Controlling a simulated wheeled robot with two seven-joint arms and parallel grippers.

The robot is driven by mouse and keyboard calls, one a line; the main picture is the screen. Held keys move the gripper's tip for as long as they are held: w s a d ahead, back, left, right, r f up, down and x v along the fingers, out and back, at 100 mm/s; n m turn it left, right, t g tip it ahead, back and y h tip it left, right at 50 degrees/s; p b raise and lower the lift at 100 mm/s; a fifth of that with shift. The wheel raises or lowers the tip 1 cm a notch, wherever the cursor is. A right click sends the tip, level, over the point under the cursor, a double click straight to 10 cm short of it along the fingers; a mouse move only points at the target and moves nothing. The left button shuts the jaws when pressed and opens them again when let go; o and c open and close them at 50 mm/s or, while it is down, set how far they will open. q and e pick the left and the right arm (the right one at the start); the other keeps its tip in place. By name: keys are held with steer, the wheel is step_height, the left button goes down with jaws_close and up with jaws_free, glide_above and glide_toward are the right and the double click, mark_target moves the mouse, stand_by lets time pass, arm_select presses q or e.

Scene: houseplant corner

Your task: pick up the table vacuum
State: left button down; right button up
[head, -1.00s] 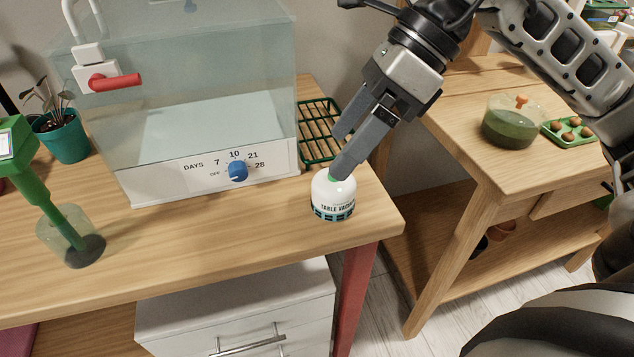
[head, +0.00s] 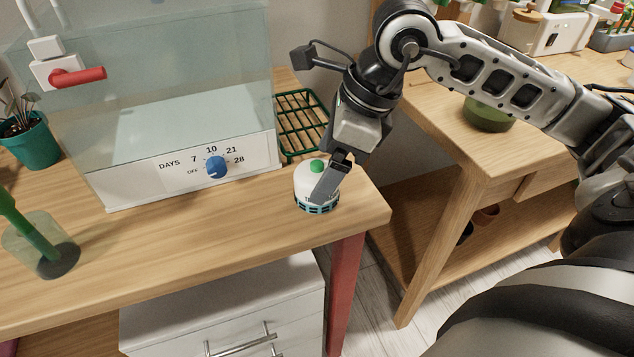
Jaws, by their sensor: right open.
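The table vacuum (head: 303,180) is a small white dome with a green button on top and a teal slotted base. It stands upright on the wooden table near its right front corner. My right gripper (head: 322,188) is open at the vacuum, pointing down. One grey finger is in front of the vacuum's right side and covers much of its label. The other finger is hidden, so I cannot tell whether it touches the vacuum. My left gripper is not in view.
A clear tank (head: 180,95) with a blue dial stands left of the vacuum. A green wire rack (head: 301,125) lies behind it. A clear cup (head: 40,246) with a green tool is at the left. The table (head: 190,235) is bare in front. A second table (head: 450,140) stands at the right.

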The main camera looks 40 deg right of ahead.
mark_target(323, 166)
steer(key=x, duration=0.4)
steer(key=shift+f, duration=0.15)
steer(key=c, duration=1.2)
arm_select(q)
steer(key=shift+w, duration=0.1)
